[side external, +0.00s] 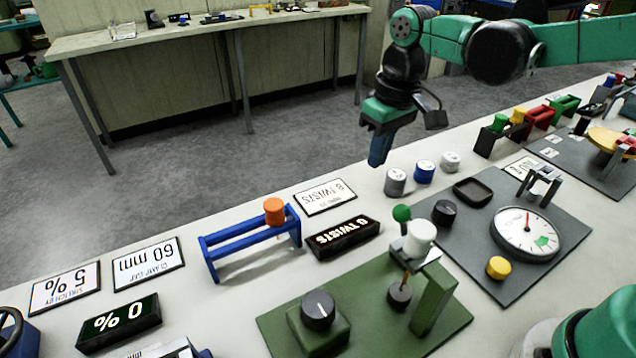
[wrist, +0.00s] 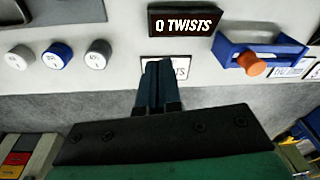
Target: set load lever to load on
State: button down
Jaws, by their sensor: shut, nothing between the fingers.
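A lever with a green ball knob (side external: 402,213) stands at the left edge of the dark grey panel (side external: 480,270), in the side view. It may be the load lever, but no label beside it is readable, and the white-capped post in front hides its lower part. My gripper (side external: 378,162) is up in the air beyond the bench's far edge, left of the grey and blue cylinders, and apart from everything. Its blue fingers point down and are shut and empty. In the wrist view the closed fingers (wrist: 163,68) partly cover the white twists plate (wrist: 181,68). The green knob is not visible there.
The grey panel carries a round dial gauge (side external: 526,234), a black knob (side external: 444,212) and a yellow button (side external: 499,267). Several capped cylinders (side external: 424,171) stand behind. A blue rack (side external: 225,265) is at left.

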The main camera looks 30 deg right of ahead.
aim_at(402, 225)
jog(key=f, duration=0.7)
jog(key=shift+w+a, duration=0.25)
jog(key=shift+w, duration=0.05)
jog(key=shift+s+d+r, duration=0.1)
jog(key=shift+s, duration=0.35)
jog(key=shift+s+d+r, duration=0.1)
jog(key=shift+s, duration=0.35)
jog(key=shift+s+d+r, duration=0.1)
jog(key=shift+s+r, duration=0.05)
jog(key=shift+s, duration=0.35)
jog(key=shift+s+d+r, duration=0.1)
jog(key=shift+s, duration=0.4)
jog(key=shift+s, duration=0.1)
jog(key=shift+s+r+t, duration=0.15)
jog(key=shift+t, duration=0.25)
